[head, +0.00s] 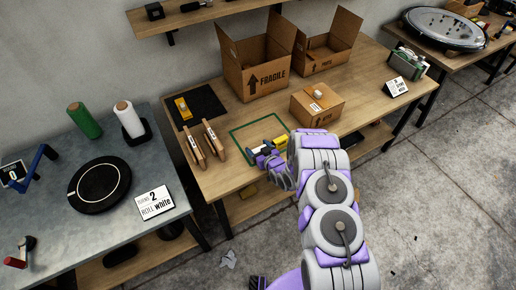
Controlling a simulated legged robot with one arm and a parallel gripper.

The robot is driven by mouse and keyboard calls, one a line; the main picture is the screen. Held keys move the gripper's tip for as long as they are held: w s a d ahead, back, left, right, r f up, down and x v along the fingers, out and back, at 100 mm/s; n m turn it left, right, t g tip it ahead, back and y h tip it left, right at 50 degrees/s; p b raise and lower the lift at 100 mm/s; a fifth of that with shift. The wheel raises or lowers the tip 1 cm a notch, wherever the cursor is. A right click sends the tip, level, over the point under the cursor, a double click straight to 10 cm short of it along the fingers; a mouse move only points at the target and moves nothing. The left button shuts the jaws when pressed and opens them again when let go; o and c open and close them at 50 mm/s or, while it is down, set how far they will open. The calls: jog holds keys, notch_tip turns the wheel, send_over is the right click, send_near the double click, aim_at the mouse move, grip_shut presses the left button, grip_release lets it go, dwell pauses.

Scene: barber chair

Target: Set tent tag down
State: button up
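No item is clearly identifiable as the tent tag. My gripper (262,153) is low over the front of the wooden table (222,181), at the green square outline (236,133). A small yellow and dark item (281,142) shows beside the gripper. My arm and hand cover part of this area. Whether the fingers are open or hold something cannot be told.
Open cardboard boxes (254,75) stand at the back, with a smaller closed box (316,106) in front. Two brown upright pieces (191,146) stand left of the outline. Spools (128,117) and a black turntable (99,185) are on the grey table (72,245).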

jog(key=shift+o, duration=1.4)
jog(key=p+v, duration=0.3)
jog(key=v, duration=1.4)
jog(key=shift+r, duration=0.2)
jog(key=shift+d, duration=0.1)
